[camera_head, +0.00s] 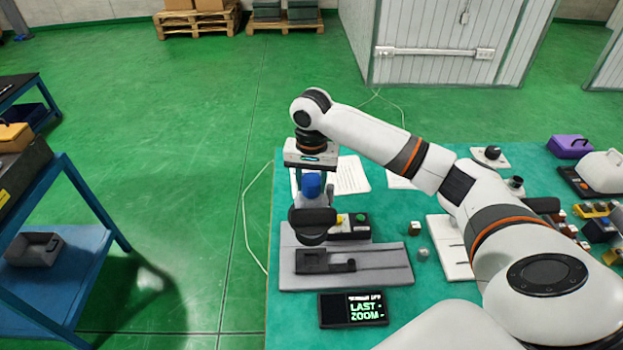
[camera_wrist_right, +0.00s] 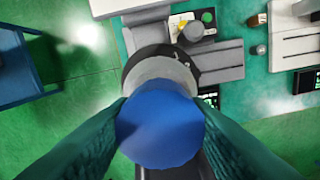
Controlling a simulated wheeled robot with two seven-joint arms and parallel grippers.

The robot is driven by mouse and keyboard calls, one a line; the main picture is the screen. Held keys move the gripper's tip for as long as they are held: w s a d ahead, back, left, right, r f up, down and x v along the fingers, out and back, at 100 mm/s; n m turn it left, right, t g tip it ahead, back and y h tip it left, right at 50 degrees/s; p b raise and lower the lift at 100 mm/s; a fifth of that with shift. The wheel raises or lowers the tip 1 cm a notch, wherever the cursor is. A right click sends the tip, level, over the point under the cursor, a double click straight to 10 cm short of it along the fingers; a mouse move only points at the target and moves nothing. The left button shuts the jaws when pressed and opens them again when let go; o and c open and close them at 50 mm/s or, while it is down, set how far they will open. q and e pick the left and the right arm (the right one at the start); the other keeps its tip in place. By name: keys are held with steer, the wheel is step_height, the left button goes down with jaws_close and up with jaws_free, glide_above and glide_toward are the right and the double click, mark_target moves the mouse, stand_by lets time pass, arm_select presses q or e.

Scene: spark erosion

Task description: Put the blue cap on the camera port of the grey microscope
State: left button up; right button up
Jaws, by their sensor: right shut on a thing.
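The blue cap (camera_head: 312,185) is in my right gripper (camera_head: 312,180), at the top of the grey microscope. In the right wrist view the cap (camera_wrist_right: 160,125) fills the space between the two green fingers. The grey microscope (camera_head: 370,265) stands at the left end of the green table. Its light grey round tube (camera_wrist_right: 160,70) shows right behind the cap in the right wrist view. The cap overlaps it there, and I cannot tell whether they touch. The camera port's opening is hidden. My left gripper is not in view.
A black display box (camera_head: 353,308) lies in front of the microscope. A small cube (camera_head: 414,228) and a ball (camera_head: 423,253) lie to its right, near a white device (camera_head: 448,240). White papers (camera_head: 350,175) lie behind. A blue cart (camera_head: 75,265) stands left, across open floor.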

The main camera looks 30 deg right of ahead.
steer(key=o, duration=1.5)
steer(key=shift+r, duration=3.5)
